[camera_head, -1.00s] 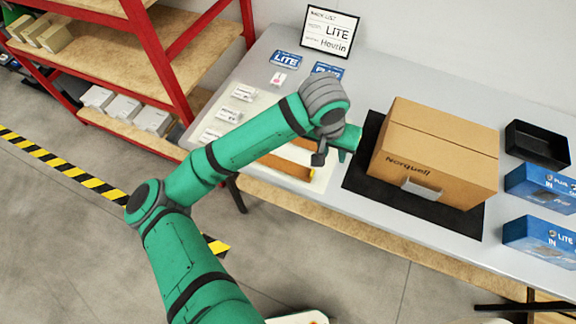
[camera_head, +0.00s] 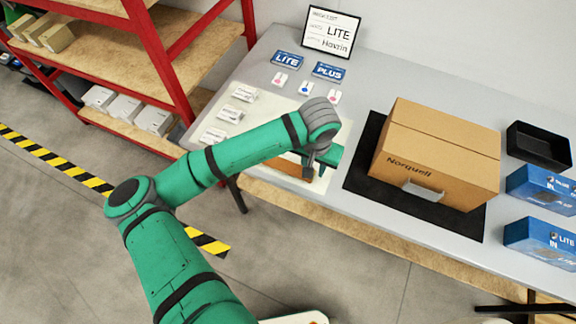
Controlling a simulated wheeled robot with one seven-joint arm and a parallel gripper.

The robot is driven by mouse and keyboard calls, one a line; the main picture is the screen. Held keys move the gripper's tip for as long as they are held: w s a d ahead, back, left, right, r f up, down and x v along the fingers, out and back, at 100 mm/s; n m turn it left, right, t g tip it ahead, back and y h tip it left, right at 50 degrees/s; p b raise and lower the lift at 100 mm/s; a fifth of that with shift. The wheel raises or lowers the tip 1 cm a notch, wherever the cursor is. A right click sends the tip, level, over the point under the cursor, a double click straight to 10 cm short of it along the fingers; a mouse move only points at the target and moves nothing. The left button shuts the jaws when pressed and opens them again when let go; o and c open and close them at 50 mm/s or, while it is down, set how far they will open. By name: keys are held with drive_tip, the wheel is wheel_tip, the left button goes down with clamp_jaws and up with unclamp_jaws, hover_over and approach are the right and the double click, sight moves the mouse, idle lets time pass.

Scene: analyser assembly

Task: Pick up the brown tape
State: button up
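A brown-orange thing (camera_head: 292,167) lies on the white mat (camera_head: 262,112) at the table's front edge. My forearm covers most of it, so I cannot tell whether it is the brown tape. No other roll of tape shows clearly. The wrist end of my arm (camera_head: 328,158) is over the right part of the mat, close to the brown thing and left of the black mat. My gripper's fingers cannot be made out, being hidden by or merged with the wrist.
A closed cardboard box (camera_head: 437,150) stands on the black mat (camera_head: 366,190). A black tray (camera_head: 538,146) and blue boxes (camera_head: 540,188) are at the right. Small labelled packets and cards (camera_head: 287,60) lie at the back left. A red shelf (camera_head: 165,60) stands left of the table.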

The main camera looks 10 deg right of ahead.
drive_tip(key=shift+w+f, duration=0.15)
drive_tip(key=shift+f, duration=1.2)
drive_tip(key=shift+d, duration=0.15)
drive_tip(key=shift+c, duration=0.7)
drive_tip(key=c, duration=0.5)
clamp_jaws()
drive_tip(key=shift+r, duration=0.1)
